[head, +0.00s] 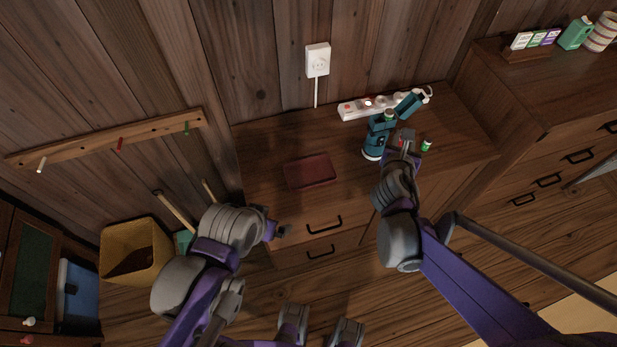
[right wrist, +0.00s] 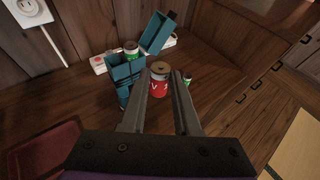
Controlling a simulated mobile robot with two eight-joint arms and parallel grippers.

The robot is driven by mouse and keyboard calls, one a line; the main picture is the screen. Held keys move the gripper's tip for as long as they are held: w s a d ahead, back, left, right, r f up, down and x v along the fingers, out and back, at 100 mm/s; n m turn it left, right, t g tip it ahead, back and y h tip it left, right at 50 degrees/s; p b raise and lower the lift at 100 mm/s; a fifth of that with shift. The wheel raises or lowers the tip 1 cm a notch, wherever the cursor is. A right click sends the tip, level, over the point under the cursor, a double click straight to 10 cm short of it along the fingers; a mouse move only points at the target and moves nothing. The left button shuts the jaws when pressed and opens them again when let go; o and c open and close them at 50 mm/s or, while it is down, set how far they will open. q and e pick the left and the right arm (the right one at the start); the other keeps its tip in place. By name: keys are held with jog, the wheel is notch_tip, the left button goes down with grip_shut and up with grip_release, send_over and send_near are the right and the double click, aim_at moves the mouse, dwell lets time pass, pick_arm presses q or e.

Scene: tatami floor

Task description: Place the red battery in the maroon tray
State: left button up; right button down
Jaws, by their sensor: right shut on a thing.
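The red battery (right wrist: 159,80) is between the fingers of my right gripper (right wrist: 160,90) in the right wrist view, with its brassy top end up. The right gripper also shows in the head view (head: 405,140), shut on the battery above the right part of the cabinet top, beside a teal device. The maroon tray (head: 310,171) lies flat and empty on the cabinet top, left of the right gripper. Its edge shows at the lower left in the right wrist view (right wrist: 48,150). My left gripper (head: 282,231) is low near the cabinet's front; its jaws are too small to read.
A teal device (head: 374,144) with an open compartment holds a green battery. Another green battery (head: 426,145) stands right of my right gripper. A white power strip (head: 357,108) lies behind. The cabinet top between tray and device is clear.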

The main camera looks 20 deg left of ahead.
jog(key=s+a+f+n+y+b, duration=0.3)
jog(key=a+b, duration=0.1)
jog(key=a, duration=0.7)
jog(key=s+a+f+n+y+b, duration=0.2)
jog(key=s+a+f+y+b, duration=0.15)
jog(key=a, duration=0.65)
jog(key=b, duration=0.2)
send_over(311, 183)
jog(key=shift+y, duration=0.25)
notch_tip(311, 183, down, 5)
jog(key=shift+w+r, duration=0.1)
jog(key=shift+r, duration=0.1)
jog(key=shift+f+b, duration=0.45)
jog(key=shift+f, duration=1.8)
jog(key=shift+f, duration=0.1)
jog(key=c, duration=1.1)
grip_release()
jog(key=shift+f, duration=0.1)
jog(key=o, duration=0.5)
jog(key=shift+c, duration=0.2)
